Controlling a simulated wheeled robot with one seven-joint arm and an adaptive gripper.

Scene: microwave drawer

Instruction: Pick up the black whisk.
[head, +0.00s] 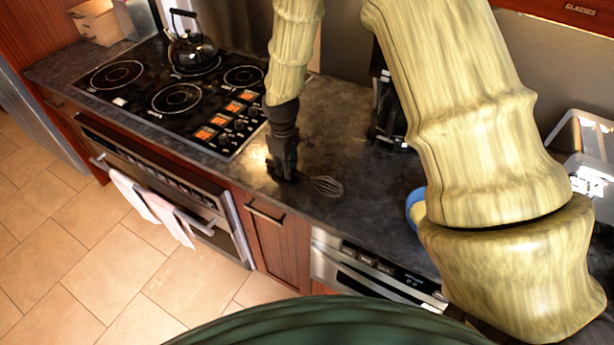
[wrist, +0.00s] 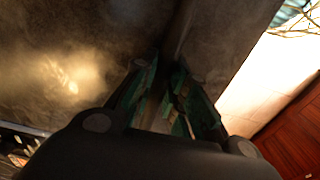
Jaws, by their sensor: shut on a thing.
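The black whisk (head: 326,186) shows in the head view on the dark countertop, its wire loops pointing right and its handle end running into my gripper. My gripper (head: 284,176) points down at the counter and is shut on the whisk's handle. In the wrist view my gripper's fingers (wrist: 168,92) come close together over the dark counter near its front edge. The handle between them is dark and hard to make out. I cannot tell whether the whisk still touches the counter.
A black stovetop (head: 176,92) with a kettle (head: 192,50) lies to the left. A blue-rimmed bowl (head: 415,203) sits to the right, partly behind my arm. A black appliance (head: 390,118) stands at the back. The counter's front edge is close to my gripper.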

